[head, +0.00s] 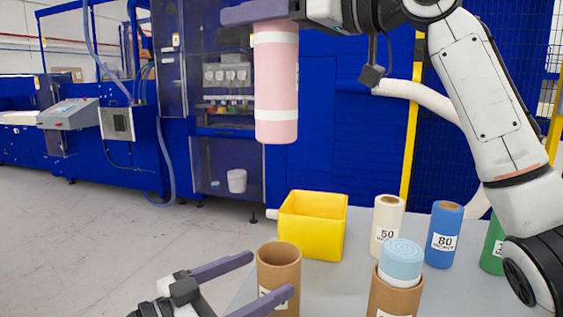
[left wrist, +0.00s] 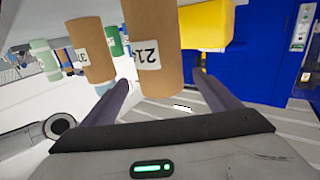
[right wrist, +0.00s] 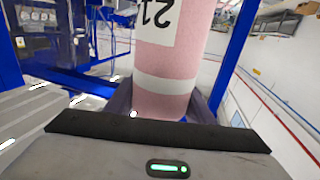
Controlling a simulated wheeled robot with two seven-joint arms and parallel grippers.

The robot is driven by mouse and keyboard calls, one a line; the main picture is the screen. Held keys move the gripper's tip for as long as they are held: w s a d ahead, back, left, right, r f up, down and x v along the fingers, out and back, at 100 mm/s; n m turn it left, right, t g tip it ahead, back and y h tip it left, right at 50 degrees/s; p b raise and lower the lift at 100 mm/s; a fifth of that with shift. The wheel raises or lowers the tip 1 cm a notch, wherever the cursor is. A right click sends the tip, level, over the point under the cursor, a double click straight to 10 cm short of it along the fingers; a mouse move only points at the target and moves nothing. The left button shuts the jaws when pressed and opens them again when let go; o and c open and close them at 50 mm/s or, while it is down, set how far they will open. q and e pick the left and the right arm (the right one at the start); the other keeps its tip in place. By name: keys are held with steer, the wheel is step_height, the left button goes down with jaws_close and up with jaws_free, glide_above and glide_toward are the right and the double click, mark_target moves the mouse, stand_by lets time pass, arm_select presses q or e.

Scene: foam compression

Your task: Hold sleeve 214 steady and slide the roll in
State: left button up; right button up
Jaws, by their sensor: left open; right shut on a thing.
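A brown cardboard sleeve (head: 278,262) stands upright on the table in the head view, its top open and empty. Its white label, partly hidden in the head view, reads 21 and a cut-off digit in the left wrist view (left wrist: 148,55). My left gripper (head: 271,274) is open, with one finger on each side of this sleeve; I cannot tell whether they touch it. A pink foam roll with white bands (head: 276,95) hangs upright above and beyond the sleeve. My right gripper (right wrist: 165,105) is shut on the roll near its top; a 21 label shows there.
A second brown sleeve (head: 393,298) with a light blue roll (head: 401,262) in its top stands to the right. Cream (head: 386,222), blue (head: 443,235) and green (head: 492,245) rolls stand behind. A yellow bin (head: 322,235) is just behind the empty sleeve.

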mark_target(294, 258)
arm_select(q)
steer(key=x, duration=0.8)
steer(key=shift+w+d, duration=0.15)
steer(key=shift+w, duration=0.05)
steer(key=c, duration=1.2)
